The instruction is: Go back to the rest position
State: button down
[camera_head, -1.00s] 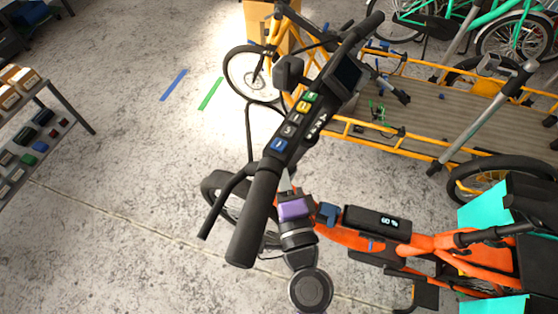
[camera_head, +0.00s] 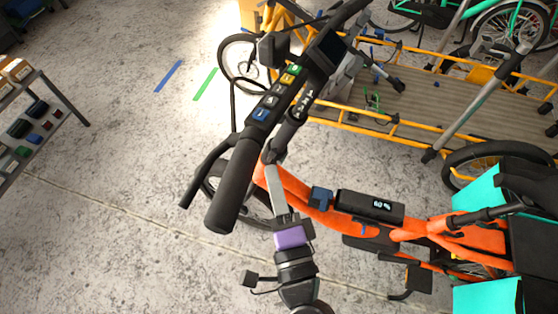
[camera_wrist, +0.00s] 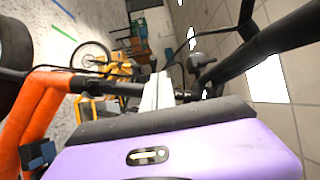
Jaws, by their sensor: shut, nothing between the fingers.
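My gripper (camera_head: 273,175) is in the lower middle of the head view, with the purple wrist part behind its pale fingers. It is shut and empty. The fingers (camera_wrist: 157,92) also show in the wrist view, close together beyond the purple housing. In the head view they point up the picture, beside the front of the orange bike frame (camera_head: 290,187) and near the black handlebar grip (camera_head: 235,180). Whether they touch the bike I cannot tell.
The orange bike's handlebar, with coloured buttons (camera_head: 275,100), crosses close to my arm. A battery box (camera_head: 370,207) sits on its frame, with teal panels (camera_head: 490,295) at right. A yellow cargo bike (camera_head: 400,129) stands behind. A shelf (camera_head: 62,105) is left; floor between is clear.

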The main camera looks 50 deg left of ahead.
jog(key=shift+s+d+r, duration=0.1)
jog(key=shift+s+d, duration=0.55)
jog(key=shift+s, duration=0.35)
jog(key=w+d+f+n+t+h, duration=0.15)
jog(key=d+t+h, duration=0.3)
jog(key=d, duration=0.65)
jog(key=w+d+n+t+h, duration=0.1)
jog(key=w+d+t+h, duration=0.3)
jog(key=d, duration=0.7)
jog(key=s+d+f+n+g+h, duration=0.1)
jog(key=s+d+h, duration=0.7)
jog(key=s+d, duration=0.8)
jog(key=shift+s+d+n+g, duration=0.4)
jog(key=shift+d+n+g, duration=0.3)
jog(key=shift+d, duration=0.3)
